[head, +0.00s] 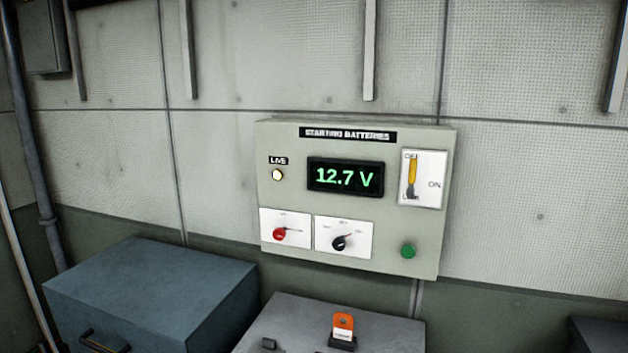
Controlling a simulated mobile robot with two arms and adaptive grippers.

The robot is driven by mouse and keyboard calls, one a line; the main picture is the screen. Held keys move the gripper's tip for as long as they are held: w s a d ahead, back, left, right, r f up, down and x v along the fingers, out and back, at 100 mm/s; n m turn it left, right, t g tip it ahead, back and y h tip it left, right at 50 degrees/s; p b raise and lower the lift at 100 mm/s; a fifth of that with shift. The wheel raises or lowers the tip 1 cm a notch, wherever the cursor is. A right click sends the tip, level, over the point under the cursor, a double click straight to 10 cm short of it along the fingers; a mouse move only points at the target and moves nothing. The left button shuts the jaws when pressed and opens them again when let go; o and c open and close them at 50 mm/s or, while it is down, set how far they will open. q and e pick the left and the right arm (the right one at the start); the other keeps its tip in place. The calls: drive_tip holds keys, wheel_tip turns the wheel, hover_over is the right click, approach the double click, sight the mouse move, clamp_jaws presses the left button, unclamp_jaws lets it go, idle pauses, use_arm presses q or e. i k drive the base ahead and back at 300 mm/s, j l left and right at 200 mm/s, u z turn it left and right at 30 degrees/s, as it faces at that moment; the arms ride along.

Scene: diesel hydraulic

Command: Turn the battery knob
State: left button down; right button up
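A beige panel labelled "STARTING BATTERIES" (400,238) is mounted on the wall in the head view. A red knob (279,233) sits on a white plate at its lower left. A black knob (339,242) sits on a second white plate to the right, its pointer turned toward the upper right. The small plate lettering is too blurred to read, so I cannot tell which knob is the battery knob. A display (345,177) above reads 12.7 V in green. Neither gripper is in view.
The panel also carries a lit LIVE lamp (277,175), a yellow-handled lever (411,174) and a green button (408,251). Below stand a blue-grey cabinet (150,285) at left and a grey box (290,318) with an orange-tagged part (343,324) on top. A pipe (30,150) runs along the left.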

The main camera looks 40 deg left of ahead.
sight(339, 243)
drive_tip(key=u, duration=1.05)
